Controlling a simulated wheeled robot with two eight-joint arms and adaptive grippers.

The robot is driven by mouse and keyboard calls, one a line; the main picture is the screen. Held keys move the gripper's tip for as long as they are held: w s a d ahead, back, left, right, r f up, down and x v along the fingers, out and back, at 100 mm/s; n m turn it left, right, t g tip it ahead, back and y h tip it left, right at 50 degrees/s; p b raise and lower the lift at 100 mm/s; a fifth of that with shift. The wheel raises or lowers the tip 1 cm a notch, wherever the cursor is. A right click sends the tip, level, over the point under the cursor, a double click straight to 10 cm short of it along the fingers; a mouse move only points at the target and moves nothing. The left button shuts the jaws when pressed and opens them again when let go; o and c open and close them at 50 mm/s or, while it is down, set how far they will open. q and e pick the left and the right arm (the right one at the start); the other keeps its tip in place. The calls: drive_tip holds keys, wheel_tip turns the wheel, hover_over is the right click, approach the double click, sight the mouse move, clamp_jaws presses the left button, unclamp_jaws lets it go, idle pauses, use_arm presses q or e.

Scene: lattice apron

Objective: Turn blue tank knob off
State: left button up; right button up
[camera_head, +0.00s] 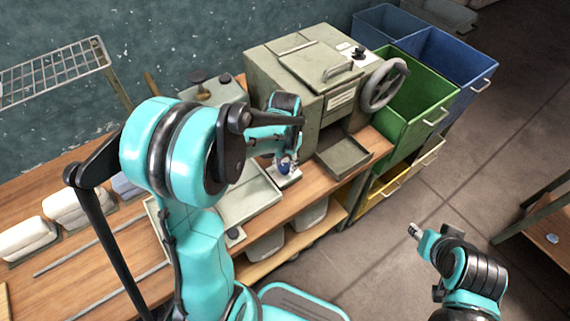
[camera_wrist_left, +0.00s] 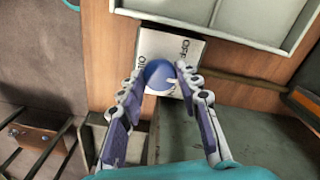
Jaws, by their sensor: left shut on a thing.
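The blue knob (camera_wrist_left: 158,76) sits on a pale square plate (camera_wrist_left: 182,48) lettered "OFF" at its right side. In the left wrist view my left gripper (camera_wrist_left: 158,80) has its fingertips on both sides of the knob and is shut on it. A white pointer mark shows on the knob's lower right. In the head view the knob (camera_head: 284,168) is small and partly hidden by my left gripper (camera_head: 284,160), which reaches down to the bench's front edge. My right gripper (camera_head: 414,231) hangs over the floor at the lower right, away from the bench; its fingers are too small to judge.
A grey-green machine with a handwheel (camera_head: 384,84) stands behind the knob. A shallow tray (camera_head: 344,158) lies to its right and a larger tray (camera_head: 252,204) to its left. Green (camera_head: 424,112) and blue (camera_head: 452,60) bins stand at the right. The floor near my right arm is clear.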

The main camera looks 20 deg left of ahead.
sight(285, 167)
use_arm(q)
drive_tip(key=n, duration=0.4)
drive_tip(key=shift+n, duration=2.2)
drive_tip(key=o, duration=1.2)
drive_tip(key=shift+c, duration=0.2)
wheel_tip(285, 167, up, 12)
